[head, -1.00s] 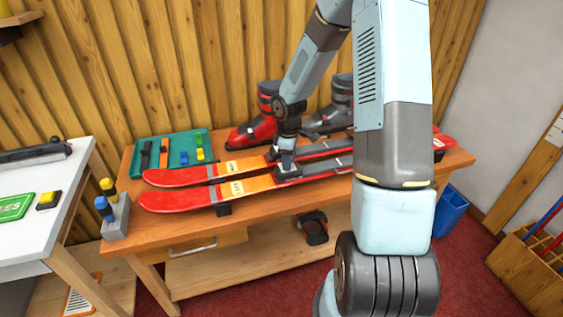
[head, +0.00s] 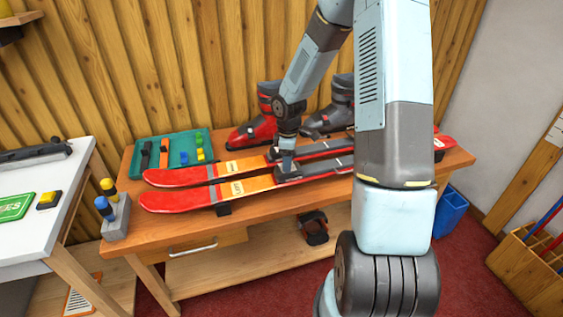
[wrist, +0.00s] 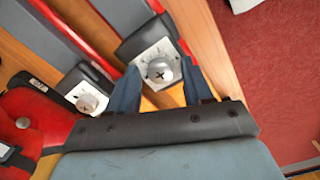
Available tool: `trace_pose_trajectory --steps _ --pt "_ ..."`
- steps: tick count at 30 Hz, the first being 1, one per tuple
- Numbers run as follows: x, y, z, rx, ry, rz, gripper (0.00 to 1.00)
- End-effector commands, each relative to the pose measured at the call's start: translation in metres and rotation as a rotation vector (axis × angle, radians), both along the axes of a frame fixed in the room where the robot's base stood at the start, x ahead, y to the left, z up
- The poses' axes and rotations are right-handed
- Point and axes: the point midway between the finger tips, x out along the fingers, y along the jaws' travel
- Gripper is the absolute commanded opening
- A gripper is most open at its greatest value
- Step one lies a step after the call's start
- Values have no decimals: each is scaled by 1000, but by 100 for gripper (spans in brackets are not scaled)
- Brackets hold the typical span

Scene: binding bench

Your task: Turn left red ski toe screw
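Two red skis lie on the bench, tips to the left. The front ski (head: 180,198) has an orange part and a small yellow label, too small to read surely. The rear ski (head: 185,176) lies behind it. My gripper (head: 287,172) points down at the front ski's toe binding. In the wrist view its fingers (wrist: 163,68) stand on either side of the binding's round toe screw (wrist: 158,72), which has a dark cross slot. They look apart, with slim gaps beside the screw; contact is unclear. The rear ski's toe screw (wrist: 88,102) shows to the left.
A red boot (head: 255,122) and a grey boot (head: 335,110) stand behind the skis. A green tray (head: 150,142) with small tools is at the back left. A grey block (head: 116,220) with two capped drivers stands at the bench's left front corner.

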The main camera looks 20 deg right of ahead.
Motion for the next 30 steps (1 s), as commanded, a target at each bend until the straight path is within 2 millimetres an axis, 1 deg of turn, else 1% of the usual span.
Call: trace_pose_trajectory --steps 9,11,14,17,27,30 --pt "0 0 1 0 0 -1 56" --pt "0 -1 4 0 -1 -1 56" --pt "1 -1 15 -1 -3 -2 56" --pt "1 -1 31 -1 -4 -3 56" --pt "1 -1 97 -1 -3 -2 56" --pt "0 -1 113 -1 -2 -2 56"
